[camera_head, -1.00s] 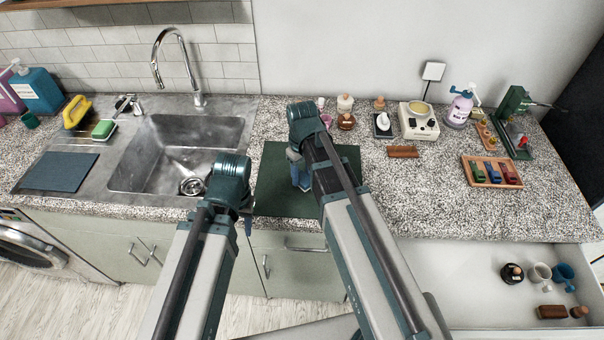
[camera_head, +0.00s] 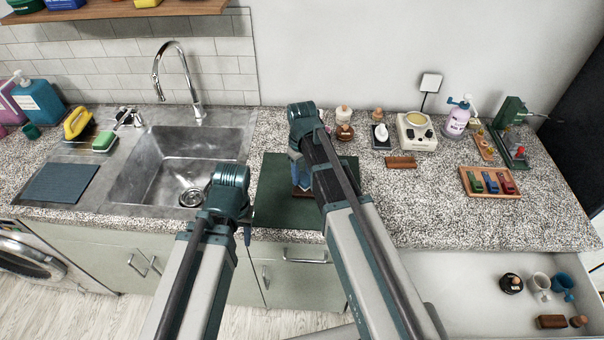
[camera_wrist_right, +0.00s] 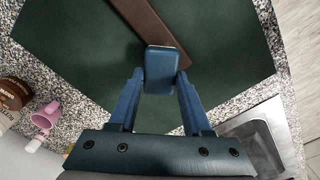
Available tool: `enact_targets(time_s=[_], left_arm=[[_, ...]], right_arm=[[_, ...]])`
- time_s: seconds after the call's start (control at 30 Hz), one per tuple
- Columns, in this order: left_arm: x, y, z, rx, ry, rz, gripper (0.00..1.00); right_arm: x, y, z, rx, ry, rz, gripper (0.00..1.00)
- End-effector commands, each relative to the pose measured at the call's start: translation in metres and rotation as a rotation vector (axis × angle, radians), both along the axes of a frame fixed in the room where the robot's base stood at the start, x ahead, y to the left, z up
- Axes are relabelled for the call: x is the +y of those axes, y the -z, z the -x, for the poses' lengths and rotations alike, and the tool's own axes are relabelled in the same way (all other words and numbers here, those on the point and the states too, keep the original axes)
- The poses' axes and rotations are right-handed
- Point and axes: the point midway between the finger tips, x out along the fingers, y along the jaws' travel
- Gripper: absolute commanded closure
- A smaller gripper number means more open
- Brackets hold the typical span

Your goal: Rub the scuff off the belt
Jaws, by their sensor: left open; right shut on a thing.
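A reddish-brown belt (camera_wrist_right: 150,24) lies across the dark green mat (camera_wrist_right: 75,45) in the right wrist view. In the head view my right arm hides most of it. My right gripper (camera_wrist_right: 160,82) is shut on a blue block (camera_wrist_right: 160,62), which overlaps the belt in the wrist view. Whether the block touches the belt I cannot tell. In the head view my right gripper (camera_head: 300,172) is over the mat (camera_head: 270,200). No scuff can be made out. My left gripper (camera_head: 247,235) is open and empty by the counter's front edge, partly hidden by its arm.
The sink (camera_head: 180,165) is left of the mat. Bottles, a white device (camera_head: 416,132), a brown brush-like block (camera_head: 401,162) and a wooden tray (camera_head: 490,182) stand to the right. An open drawer (camera_head: 450,290) with cups is at lower right. Counter right of the mat is partly clear.

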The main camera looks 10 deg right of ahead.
Motion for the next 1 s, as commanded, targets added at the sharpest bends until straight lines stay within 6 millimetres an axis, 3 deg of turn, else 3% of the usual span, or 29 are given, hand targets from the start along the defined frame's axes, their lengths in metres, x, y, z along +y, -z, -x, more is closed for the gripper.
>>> enact_targets(time_s=[0.1,0.5,1.0], left_arm=[[0.000,-0.017,0.000,0.000,0.000,0.000,0.55],[0.000,-0.053,0.000,0.000,0.000,0.000,0.55],[0.000,-0.060,0.000,0.000,0.000,0.000,0.55]], right_arm=[[0.000,-0.017,0.000,0.000,0.000,0.000,0.96],[0.000,-0.053,0.000,0.000,0.000,0.000,0.96],[0.000,-0.060,0.000,0.000,0.000,0.000,0.96]])
